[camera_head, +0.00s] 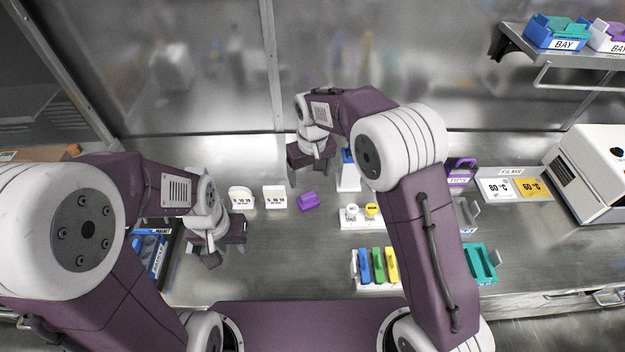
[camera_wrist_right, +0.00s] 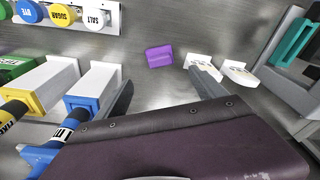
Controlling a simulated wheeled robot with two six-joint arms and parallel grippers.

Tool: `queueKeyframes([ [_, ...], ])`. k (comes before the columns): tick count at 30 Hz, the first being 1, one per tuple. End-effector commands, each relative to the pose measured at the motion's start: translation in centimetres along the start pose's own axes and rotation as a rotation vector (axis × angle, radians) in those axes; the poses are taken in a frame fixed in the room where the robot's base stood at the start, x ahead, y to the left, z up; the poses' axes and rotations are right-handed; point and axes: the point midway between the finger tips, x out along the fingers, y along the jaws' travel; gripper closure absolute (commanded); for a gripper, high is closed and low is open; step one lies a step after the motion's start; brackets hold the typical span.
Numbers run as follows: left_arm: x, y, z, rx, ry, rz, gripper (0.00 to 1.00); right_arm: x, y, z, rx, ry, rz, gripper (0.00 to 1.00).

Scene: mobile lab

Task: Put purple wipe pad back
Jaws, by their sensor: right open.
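The purple wipe pad (camera_head: 307,200) lies on the metal bench, just right of two small white label stands, and nothing holds it. In the right wrist view the purple wipe pad (camera_wrist_right: 159,56) lies beyond the fingertips, with bare bench around it. My right gripper (camera_head: 311,173) is open and empty, above the bench and behind the pad in the head view. Its two fingers frame empty space in the wrist view (camera_wrist_right: 163,92). My left gripper (camera_head: 214,250) appears open and empty, low over the bench at the left, apart from the pad.
White label stands (camera_head: 241,198) (camera_head: 274,197) stand left of the pad. A jar rack (camera_head: 357,224) and a white rack with coloured items (camera_head: 375,284) are to the right. A blue tray (camera_head: 152,252) is at left. The front middle is clear.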

Motion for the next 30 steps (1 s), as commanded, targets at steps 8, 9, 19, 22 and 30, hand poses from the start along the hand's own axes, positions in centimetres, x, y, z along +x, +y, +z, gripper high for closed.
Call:
queueKeyframes([
  [8,0.0,0.0,0.0,0.000,0.000,0.000,0.65,-0.3,1.0,1.1,0.025,-0.002,0.001,0.20],
  [9,0.0,0.0,0.0,0.000,0.000,0.000,0.65,-0.6,2.0,2.3,0.050,-0.003,0.003,0.20],
  [19,0.0,0.0,0.0,0.000,0.000,0.000,0.65,-2.0,8.4,20.1,0.347,-0.008,0.022,0.20],
  [22,0.0,0.0,0.0,0.000,0.000,0.000,0.65,-1.8,8.4,23.4,0.395,-0.010,0.026,0.20],
  [30,0.0,0.0,0.0,0.000,0.000,0.000,0.65,-1.6,8.3,25.0,0.417,-0.012,0.027,0.20],
])
